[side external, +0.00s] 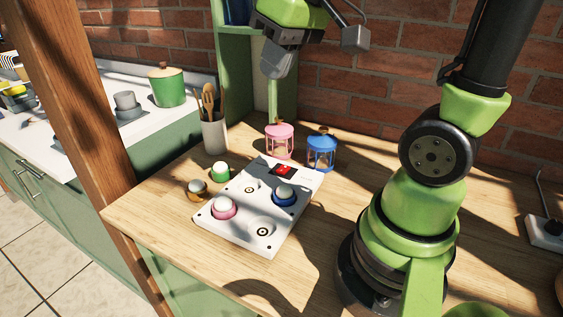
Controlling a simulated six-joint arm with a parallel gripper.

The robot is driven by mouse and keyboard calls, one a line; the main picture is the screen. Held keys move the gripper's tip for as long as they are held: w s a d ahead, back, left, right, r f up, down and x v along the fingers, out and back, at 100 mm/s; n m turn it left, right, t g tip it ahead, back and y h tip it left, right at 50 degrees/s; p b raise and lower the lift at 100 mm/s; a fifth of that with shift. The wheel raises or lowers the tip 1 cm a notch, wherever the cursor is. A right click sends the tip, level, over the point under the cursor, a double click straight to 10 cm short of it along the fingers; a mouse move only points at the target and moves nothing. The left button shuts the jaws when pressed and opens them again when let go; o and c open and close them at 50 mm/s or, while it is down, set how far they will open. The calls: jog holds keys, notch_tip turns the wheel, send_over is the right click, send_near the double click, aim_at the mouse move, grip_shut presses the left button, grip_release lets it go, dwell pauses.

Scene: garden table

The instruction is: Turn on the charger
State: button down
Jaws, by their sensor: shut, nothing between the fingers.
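The charger (250,208) is a white slab lying flat on the wooden table. A pink-ringed piece with a white dome (223,208) and a blue-ringed one (285,195) sit on the charger. Two round sockets on it look empty. My gripper (277,68) is shut and empty, pointing down high above the table's back, touching nothing.
A green-ringed piece (219,172) and an orange one (197,190) stand left of the charger. A pink lantern (279,142) and a blue lantern (321,151) stand behind it. A utensil pot (214,132) is at the back left. The table's front is clear.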

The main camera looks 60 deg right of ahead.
jog(key=w+d+f+n+g, duration=0.1)
jog(key=w+d+f+g, duration=0.1)
jog(key=w+d+f, duration=0.4)
jog(key=n+g, duration=0.1)
jog(key=g, duration=0.1)
send_over(284, 168)
notch_tip(284, 168, down, 7)
jog(key=shift+d+y, duration=0.25)
jog(key=shift+y, duration=0.15)
jog(key=f, duration=0.4)
jog(key=a+f, duration=0.1)
jog(key=f, duration=0.8)
jog(key=shift+a+f, duration=0.35)
jog(key=shift+a+f, duration=0.1)
jog(key=shift+f, duration=0.05)
jog(key=shift+d+r, duration=0.25)
jog(key=shift+d, duration=0.5)
